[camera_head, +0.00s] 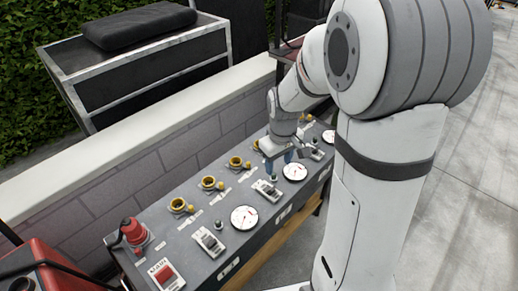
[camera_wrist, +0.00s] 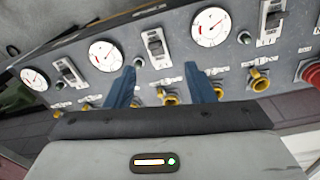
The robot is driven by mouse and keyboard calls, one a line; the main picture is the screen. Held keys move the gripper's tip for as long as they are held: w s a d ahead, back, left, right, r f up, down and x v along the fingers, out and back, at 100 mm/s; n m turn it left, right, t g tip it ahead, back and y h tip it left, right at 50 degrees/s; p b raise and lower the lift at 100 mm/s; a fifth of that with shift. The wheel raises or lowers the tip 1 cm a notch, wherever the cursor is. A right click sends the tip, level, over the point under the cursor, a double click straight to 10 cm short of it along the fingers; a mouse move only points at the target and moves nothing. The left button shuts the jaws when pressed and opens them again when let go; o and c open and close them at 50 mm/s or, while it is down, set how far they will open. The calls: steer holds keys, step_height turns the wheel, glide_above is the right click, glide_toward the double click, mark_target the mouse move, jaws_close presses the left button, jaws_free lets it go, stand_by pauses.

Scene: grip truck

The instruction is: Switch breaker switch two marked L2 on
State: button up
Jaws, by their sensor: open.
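A sloped grey panel (camera_head: 190,228) carries three white breaker switches in a row: a near one (camera_head: 208,241), a middle one (camera_head: 266,190) and a far one (camera_head: 314,153). In the wrist view they are the right (camera_wrist: 270,20), middle (camera_wrist: 157,46) and left (camera_wrist: 68,72) ones. Their markings are too small to read, so I cannot tell which is L2. My gripper (camera_head: 279,164) is open and empty over the panel, beyond the middle breaker in the head view. In the wrist view its blue fingers (camera_wrist: 161,68) frame the middle breaker, apart from it. Lever positions are unclear.
Round white gauges (camera_head: 244,217) sit between the breakers, with yellow connectors (camera_head: 212,184) along the panel's back. A red plug (camera_head: 135,232) and red switch (camera_head: 166,275) are at its near end. A low wall (camera_head: 150,135) runs behind.

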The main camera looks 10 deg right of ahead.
mark_target(273, 188)
steer(key=w+f, duration=0.1)
steer(key=f, duration=0.2)
steer(key=w+f+n, duration=0.1)
steer(key=w+f, duration=0.1)
steer(key=f, duration=0.2)
steer(key=w+f+n, duration=0.1)
steer(key=w+f, duration=0.1)
steer(key=f, duration=0.1)
steer(key=shift+f+g+b, duration=0.25)
steer(key=shift+g+b, duration=0.15)
step_height(273, 188, down, 8)
steer(key=shift+r, duration=0.1)
